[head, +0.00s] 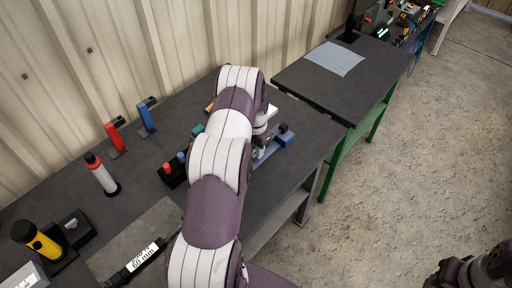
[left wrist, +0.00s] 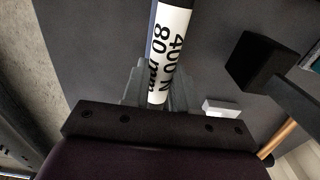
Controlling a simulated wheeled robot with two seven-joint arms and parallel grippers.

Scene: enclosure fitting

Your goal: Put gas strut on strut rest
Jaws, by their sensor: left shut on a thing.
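The gas strut (left wrist: 168,55) is a cylinder with a white label reading 400 N, 80 mm. My left gripper (left wrist: 158,88) is shut on it, one grey finger on each side, in the left wrist view. In the head view my left arm covers most of the gripper and strut. A blue piece with a dark knob (head: 272,148) shows just right of the arm on the dark table; I cannot tell whether it is the strut rest. Part of my right arm (head: 480,270) shows at the lower right, its fingers unclear.
A second labelled strut (head: 143,258) lies on a grey mat at the front left. Red (head: 115,137) and blue (head: 147,117) clamp-like pieces, a red-and-white bottle (head: 102,175) and a yellow-black tool (head: 36,240) stand left. A second table (head: 345,90) stands beyond, mostly clear.

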